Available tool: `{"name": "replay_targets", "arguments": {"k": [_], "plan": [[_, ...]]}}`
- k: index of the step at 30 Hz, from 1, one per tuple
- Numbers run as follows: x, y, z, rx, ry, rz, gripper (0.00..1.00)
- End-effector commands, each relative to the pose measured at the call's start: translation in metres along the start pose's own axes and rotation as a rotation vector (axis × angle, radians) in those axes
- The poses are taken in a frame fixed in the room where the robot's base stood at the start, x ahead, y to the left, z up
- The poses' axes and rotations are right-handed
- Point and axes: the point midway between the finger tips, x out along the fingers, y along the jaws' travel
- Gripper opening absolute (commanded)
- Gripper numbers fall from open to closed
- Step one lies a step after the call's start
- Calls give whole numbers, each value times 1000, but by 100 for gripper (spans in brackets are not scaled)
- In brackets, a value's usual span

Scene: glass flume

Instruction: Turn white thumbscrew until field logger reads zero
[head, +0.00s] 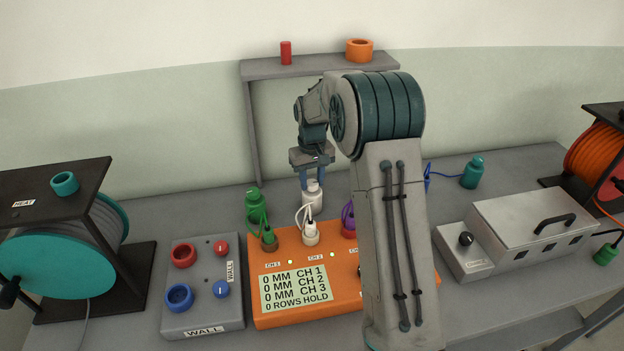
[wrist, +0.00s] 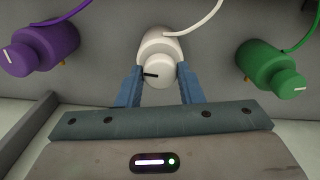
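The white thumbscrew is the knob on top of a white bottle-shaped sensor (head: 312,193) behind the orange field logger (head: 316,282). In the wrist view the white thumbscrew (wrist: 159,73) has a black mark pointing left. My gripper (head: 312,182) comes down from above, and its blue fingers (wrist: 160,86) stand on either side of the thumbscrew, close against it. Whether both fingers press on it is hard to tell. The logger's display (head: 295,288) reads 0 MM for CH 1, CH 2 and CH 3, then 0 ROWS HOLD.
A green sensor (head: 254,203) stands left of the white one; a purple sensor (wrist: 42,49) shows in the wrist view. White, green and purple cables run near the logger. A grey WALL box (head: 204,285) and a teal reel (head: 60,267) stand left, a metal box (head: 520,230) right.

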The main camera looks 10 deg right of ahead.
Motion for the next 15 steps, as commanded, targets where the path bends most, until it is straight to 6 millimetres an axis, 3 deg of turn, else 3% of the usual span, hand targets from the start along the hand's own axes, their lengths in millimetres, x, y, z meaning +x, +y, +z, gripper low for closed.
{"name": "replay_targets", "arguments": {"k": [2, 11, 15], "plan": [[-1, 0, -1, 0, 3, 1, 53], [-2, 0, 0, 0, 1, 0, 53], [-14, 0, 0, 0, 2, 0, 53]]}}
